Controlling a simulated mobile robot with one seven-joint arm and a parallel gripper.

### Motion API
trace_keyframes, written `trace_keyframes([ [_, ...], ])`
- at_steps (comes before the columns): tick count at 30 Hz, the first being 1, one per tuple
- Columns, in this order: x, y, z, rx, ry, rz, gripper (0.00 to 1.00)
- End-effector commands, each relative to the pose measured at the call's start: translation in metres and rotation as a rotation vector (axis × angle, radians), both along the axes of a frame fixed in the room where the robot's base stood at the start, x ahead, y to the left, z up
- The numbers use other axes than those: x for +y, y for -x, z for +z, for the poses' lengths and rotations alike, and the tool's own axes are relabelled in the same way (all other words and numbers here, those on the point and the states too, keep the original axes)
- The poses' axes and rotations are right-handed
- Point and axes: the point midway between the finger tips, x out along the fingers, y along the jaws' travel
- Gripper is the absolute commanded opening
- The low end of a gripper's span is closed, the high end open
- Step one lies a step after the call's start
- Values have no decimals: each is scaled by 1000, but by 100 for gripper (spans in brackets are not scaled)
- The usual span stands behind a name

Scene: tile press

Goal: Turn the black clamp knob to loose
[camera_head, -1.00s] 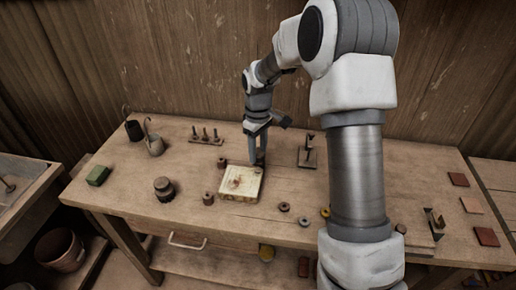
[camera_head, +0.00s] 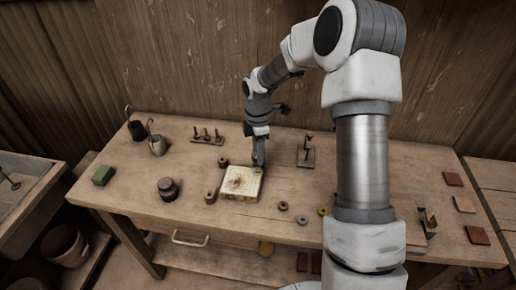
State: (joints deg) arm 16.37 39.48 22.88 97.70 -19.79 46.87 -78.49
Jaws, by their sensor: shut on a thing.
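A pale cream square block (camera_head: 241,184) with brown marks on its top lies near the middle of the wooden bench. My gripper (camera_head: 258,163) points down at its back right corner and is shut. The black clamp knob is mostly hidden at the fingertips; a small dark part there appears to be held between them. I cannot make out any marking or the knob's angle.
On the bench (camera_head: 140,195), a dark round jar (camera_head: 168,189) and small brown cylinders stand left of the block. A pegged rack (camera_head: 206,136) and an upright stand (camera_head: 306,152) are behind. Rings (camera_head: 302,220) lie at the right. Cans (camera_head: 156,145) and a green block (camera_head: 103,175) are at the left.

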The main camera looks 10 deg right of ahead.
Motion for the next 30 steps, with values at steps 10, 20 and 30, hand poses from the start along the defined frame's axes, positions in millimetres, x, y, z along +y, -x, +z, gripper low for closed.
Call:
trace_keyframes([
  [10, 0, -1, 3, -3, 0, 235, 0],
  [20, 0, -1, 2, -4, 1, 329, 0],
  [30, 0, -1, 1, -4, 1, 341, 0],
])
